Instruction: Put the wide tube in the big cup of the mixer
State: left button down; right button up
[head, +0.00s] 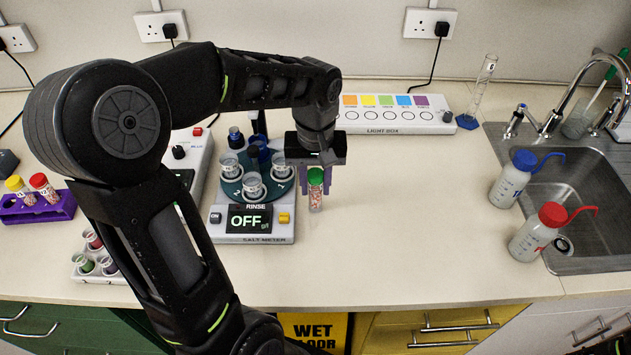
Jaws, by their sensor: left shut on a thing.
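My left gripper (315,183) is shut on a clear tube (316,203) with a green cap and pinkish grains, which I take for the wide tube. The tube hangs upright above the bench, just right of the salt meter (266,238). The salt meter carries a dark round carousel with several clear cups and shows OFF. A pale device with a black knob (179,152) stands left of it, partly hidden by my left arm; it may be the mixer, but I cannot make out a big cup on it. My right gripper is not in view.
A purple rack (40,208) with yellow- and red-capped tubes stands at the left. A white block of small cups (88,268) is near the front edge. A light box (393,115) lies at the back. Two wash bottles (512,180) stand by the sink (598,215). The bench middle right is clear.

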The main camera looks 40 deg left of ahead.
pick_arm(q)
jog(key=c, duration=1.1)
grip_release()
notch_tip(320, 180, up, 12)
jog(key=shift+r, duration=0.15)
